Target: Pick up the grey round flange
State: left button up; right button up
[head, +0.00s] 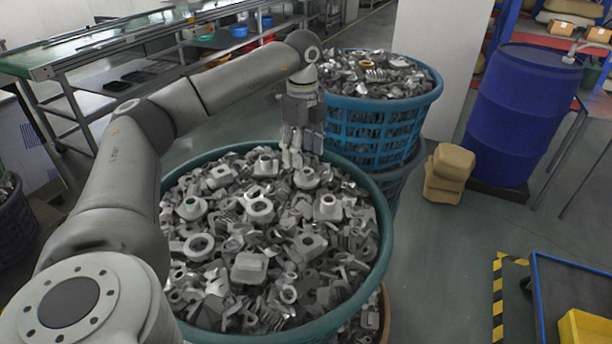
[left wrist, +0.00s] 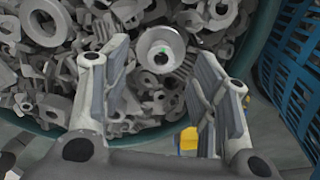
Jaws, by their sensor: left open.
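In the left wrist view, a grey round flange (left wrist: 160,50) with a raised collar and a green spot in its bore lies on a heap of metal parts, between and beyond my fingers. My left gripper (head: 293,155) points down over the far edge of the green tub (head: 378,270). It is open and empty in the left wrist view (left wrist: 165,65). My right gripper is not in view.
Loose grey castings crowd round the flange. A blue basket (head: 365,133) of metal parts stands just behind the tub. A blue drum (head: 522,115) and tan sacks (head: 447,175) stand to the right. Open floor (head: 440,255) lies right of the tub.

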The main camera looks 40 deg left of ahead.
aim_at(307, 168)
pick_arm(q)
jog(key=f+p, duration=0.1)
jog(key=f, duration=0.1)
jog(key=d+f, duration=0.1)
jog(key=f, duration=0.1)
jog(key=shift+w+f+p, duration=0.2)
jog(key=shift+f+p, duration=0.1)
jog(key=shift+p, duration=0.1)
jog(key=shift+a+f, duration=0.15)
jog(key=shift+f, duration=0.2)
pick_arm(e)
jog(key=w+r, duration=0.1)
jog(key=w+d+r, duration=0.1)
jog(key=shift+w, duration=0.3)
pick_arm(q)
jog(key=shift+c, duration=0.4)
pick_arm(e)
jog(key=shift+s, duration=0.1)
pick_arm(q)
jog(key=c, duration=1.1)
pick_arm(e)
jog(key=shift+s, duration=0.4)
pick_arm(q)
jog(key=shift+r, duration=0.1)
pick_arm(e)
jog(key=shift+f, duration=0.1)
